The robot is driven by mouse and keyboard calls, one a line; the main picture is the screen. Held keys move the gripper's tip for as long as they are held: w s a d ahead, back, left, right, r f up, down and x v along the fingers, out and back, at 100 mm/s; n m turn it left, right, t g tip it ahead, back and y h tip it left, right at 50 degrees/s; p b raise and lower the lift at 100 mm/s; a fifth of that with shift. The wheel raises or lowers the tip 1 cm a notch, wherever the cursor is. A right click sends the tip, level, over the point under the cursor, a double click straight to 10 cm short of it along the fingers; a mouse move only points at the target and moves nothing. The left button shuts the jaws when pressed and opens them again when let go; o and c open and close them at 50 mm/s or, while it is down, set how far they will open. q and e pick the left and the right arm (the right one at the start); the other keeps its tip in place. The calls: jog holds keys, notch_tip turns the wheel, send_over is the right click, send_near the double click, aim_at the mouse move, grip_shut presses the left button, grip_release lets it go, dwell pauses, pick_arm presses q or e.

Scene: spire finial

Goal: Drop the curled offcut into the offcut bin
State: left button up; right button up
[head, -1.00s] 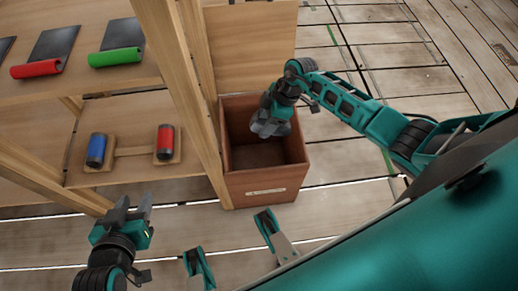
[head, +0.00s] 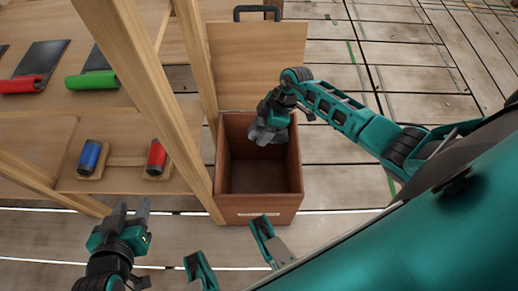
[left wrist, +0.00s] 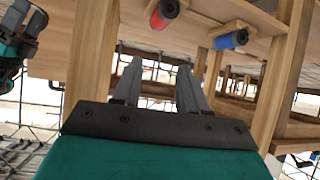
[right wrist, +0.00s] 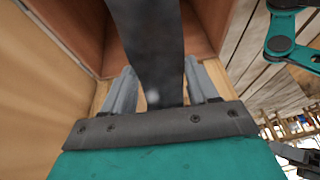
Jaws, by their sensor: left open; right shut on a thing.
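The offcut bin (head: 270,209) is an open reddish-brown wooden box on the floor in the middle of the head view, its lid raised at the back. My right gripper (head: 262,136) is over the far part of its opening. In the right wrist view the gripper is shut on a dark grey strip, the curled offcut (right wrist: 155,40), which extends away over the bin's inside. Its curl cannot be made out, and the head view barely shows it. My left gripper (head: 131,210) is open and empty, left of the bin; its fingers also show in the left wrist view (left wrist: 158,82).
A wooden shelf rack stands left of the bin, one post (head: 190,150) close beside it. Its upper shelf holds a red roll (head: 22,84) and a green roll (head: 92,81) with dark sheets; below are a blue cylinder (head: 89,156) and a red cylinder (head: 156,157). Floor at right is clear.

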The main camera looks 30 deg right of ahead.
jog(key=shift+f+b, duration=2.4)
jog(key=shift+b, duration=0.3)
jog(key=shift+f+b, duration=0.55)
jog(key=shift+b, duration=0.1)
jog(key=o, duration=1)
jog(key=shift+o, duration=1.4)
pick_arm(q)
jog(key=f, duration=0.3)
jog(key=d+f, duration=0.1)
jog(key=f, duration=0.1)
jog(key=shift+w+f, duration=0.1)
jog(key=shift+w, duration=0.1)
